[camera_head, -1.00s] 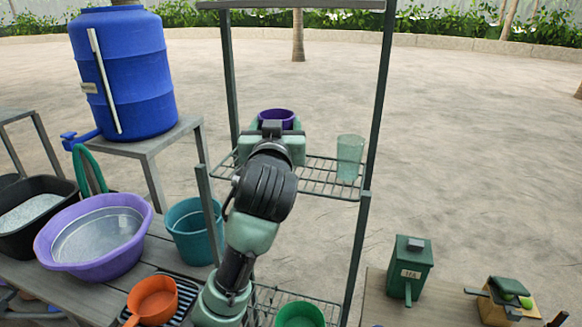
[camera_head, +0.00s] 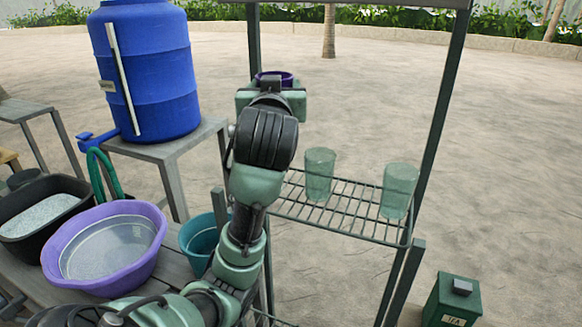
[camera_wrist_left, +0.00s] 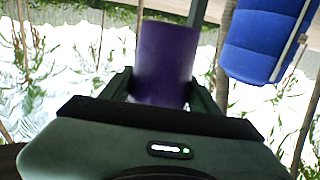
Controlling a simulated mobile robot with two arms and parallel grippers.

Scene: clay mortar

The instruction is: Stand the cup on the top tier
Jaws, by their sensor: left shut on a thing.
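A purple cup (camera_wrist_left: 165,62) is between the fingers of my left gripper (camera_wrist_left: 160,92) in the left wrist view. The gripper is shut on it. In the head view only the cup's purple rim (camera_head: 275,76) shows above my left gripper (camera_head: 272,92), and the arm hides the rest. The cup is held up at the left side of the metal rack, above its wire tier (camera_head: 340,212). The rack's top tier (camera_head: 350,3) is cut off by the upper edge of the head view. My right gripper is not in view.
Two clear green glasses, one in the middle (camera_head: 319,174) and one at the right (camera_head: 398,190), stand on the wire tier. A rack post (camera_head: 440,110) rises at the right. A blue barrel (camera_head: 145,70) and a purple basin (camera_head: 105,248) are at the left.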

